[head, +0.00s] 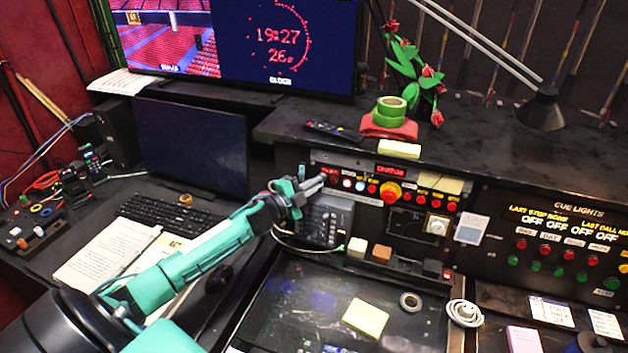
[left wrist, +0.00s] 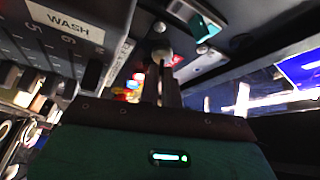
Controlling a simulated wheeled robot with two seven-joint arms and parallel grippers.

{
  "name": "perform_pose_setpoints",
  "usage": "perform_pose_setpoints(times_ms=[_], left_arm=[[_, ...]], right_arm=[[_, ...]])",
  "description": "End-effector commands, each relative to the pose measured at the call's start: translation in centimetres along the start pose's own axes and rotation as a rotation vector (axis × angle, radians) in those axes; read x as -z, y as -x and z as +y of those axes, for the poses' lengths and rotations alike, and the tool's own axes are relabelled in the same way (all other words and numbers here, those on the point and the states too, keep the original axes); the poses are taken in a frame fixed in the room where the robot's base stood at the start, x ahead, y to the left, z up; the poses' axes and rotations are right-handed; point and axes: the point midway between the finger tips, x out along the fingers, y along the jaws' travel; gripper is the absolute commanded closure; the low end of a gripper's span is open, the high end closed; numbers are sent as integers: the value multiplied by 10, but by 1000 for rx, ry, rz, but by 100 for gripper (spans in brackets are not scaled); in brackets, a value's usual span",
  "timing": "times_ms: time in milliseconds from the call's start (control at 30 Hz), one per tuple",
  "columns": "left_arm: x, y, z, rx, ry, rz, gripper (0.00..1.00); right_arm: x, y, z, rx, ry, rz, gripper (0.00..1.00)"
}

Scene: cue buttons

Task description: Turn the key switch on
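My left gripper (head: 318,182) reaches from the left to the upper left end of the button panel (head: 410,222). In the left wrist view its two dark fingers (left wrist: 161,82) stand close together, with a narrow gap between them. A small round knob-like part (left wrist: 162,55), possibly the key switch, is right at their tips. I cannot tell whether the fingers touch or grip it. In the head view the gripper covers this spot, and I cannot make out the key or its position. My right gripper is not in view.
A yellow-collared red button (head: 389,192) and smaller lit buttons lie right of the gripper. A black telephone-like unit (head: 327,219) is just below it. A label plate reading WASH (left wrist: 68,22) is close on the left in the wrist view. A monitor (head: 240,45) stands behind.

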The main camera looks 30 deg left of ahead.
Motion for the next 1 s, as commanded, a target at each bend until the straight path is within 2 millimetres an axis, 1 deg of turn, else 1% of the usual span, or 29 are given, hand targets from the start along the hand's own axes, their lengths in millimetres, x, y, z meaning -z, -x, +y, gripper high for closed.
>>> perform_pose_setpoints(times_ms=[33,100,400,633,1000], left_arm=[[1,0,-5,-24,-39,-1,100],[1,0,-6,-54,-88,0,100],[1,0,-5,-151,-249,-1,100],[1,0,-4,-188,-311,-1,100],[1,0,-2,-200,-331,0,100]], right_arm=[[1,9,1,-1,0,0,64],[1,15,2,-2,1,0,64],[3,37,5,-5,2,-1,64],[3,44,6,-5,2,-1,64],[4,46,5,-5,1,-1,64]])
